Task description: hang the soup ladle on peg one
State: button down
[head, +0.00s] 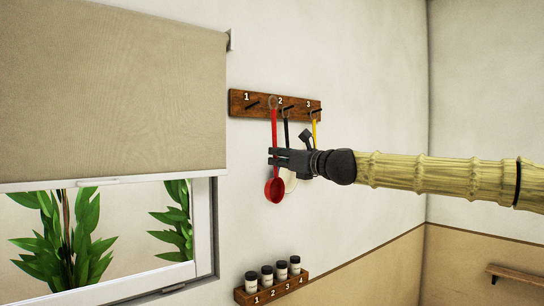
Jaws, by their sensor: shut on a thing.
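The red soup ladle (274,128) is upright, with its bowl (274,190) at the bottom and a hook at its top. My gripper (275,157) comes in from the right and is shut on the ladle's handle just above the bowl. Peg one (252,105) sticks out of the wooden rack under the number 1. The ladle's hook shows in front of the rack, to the right of peg one and left of the number 2. I cannot tell how far it is from the board.
The wooden peg rack (236,104) is on the wall. A black-handled utensil (286,132) is at peg two, and a yellow-handled one (314,127) is at peg three. Below, a numbered rack (275,291) holds several jars. A window with a blind (110,90) is left.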

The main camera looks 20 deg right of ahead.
jog(key=shift+w+r, duration=0.15)
jog(key=shift+w, duration=0.2)
jog(key=shift+x, duration=0.9)
jog(key=shift+w+a+r, duration=0.15)
jog(key=shift+a, duration=0.1)
jog(key=w+a+f+b, duration=0.1)
jog(key=w+a, duration=0.2)
jog(key=w, duration=0.5)
jog(key=shift+f+b, duration=0.3)
jog(key=shift+b, duration=0.05)
jog(key=shift+w, duration=0.1)
dwell(0.8)
